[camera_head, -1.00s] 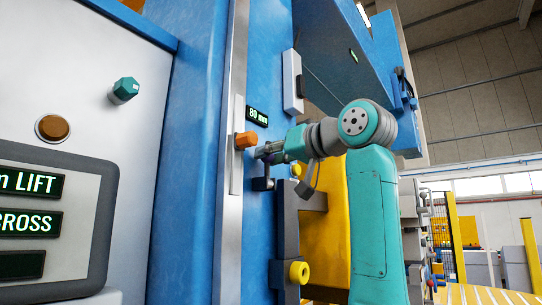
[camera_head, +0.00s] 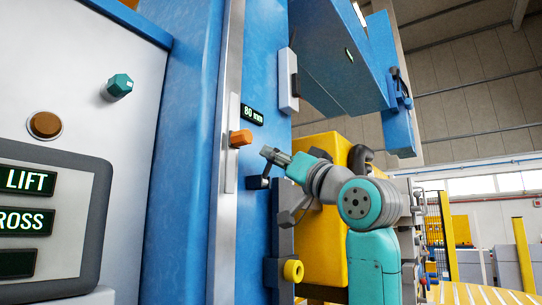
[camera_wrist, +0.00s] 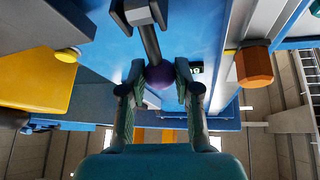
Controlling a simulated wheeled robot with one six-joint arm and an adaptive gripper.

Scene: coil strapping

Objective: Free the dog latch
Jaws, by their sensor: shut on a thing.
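A dark lever (camera_wrist: 150,42) runs from a grey bracket (camera_wrist: 138,12) on the blue frame and ends in a purple ball knob (camera_wrist: 160,76). It appears to be the dog latch, though no label shows this. My gripper (camera_wrist: 160,72) is shut on the purple knob, with one finger on each side of it. In the head view my gripper (camera_head: 268,154) is at the blue column, just above a dark bracket (camera_head: 258,183); the knob is not clear there.
An orange hexagonal knob (camera_head: 241,138) sits on the grey rail left of my gripper, below a green "80 mm" display (camera_head: 252,115). A yellow body (camera_head: 325,210) stands behind my arm. A yellow ring (camera_head: 293,270) is lower down. A control panel (camera_head: 45,225) is at left.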

